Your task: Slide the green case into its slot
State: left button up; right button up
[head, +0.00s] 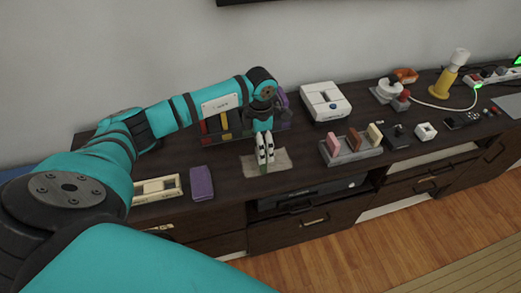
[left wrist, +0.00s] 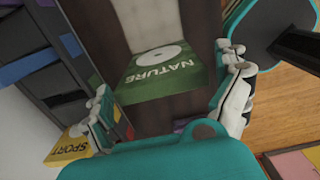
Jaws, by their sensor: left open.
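The green case (left wrist: 165,78), marked NATURE with a pale disc, shows in the left wrist view between the spread fingers of my left gripper (left wrist: 166,70). In the head view only a thin green strip of it (head: 264,169) shows below the fingertips, over a beige mat (head: 279,161). My left gripper (head: 265,160) is open and points down there. Whether the fingers touch the case cannot be told. A slotted rack (head: 208,139) with coloured cases stands behind, partly hidden by my left arm. My right gripper is out of view.
A purple case (head: 201,183) lies left of the mat, next to a cream device (head: 157,188). A white console (head: 325,101) and a grey holder with several cartridges (head: 350,158) stand to the right. A yellow SPORT case (left wrist: 68,148) shows in the left wrist view.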

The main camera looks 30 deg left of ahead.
pick_arm(q)
jog(key=shift+f, duration=0.25)
jog(key=c, duration=1)
jog(key=shift+r, duration=0.1)
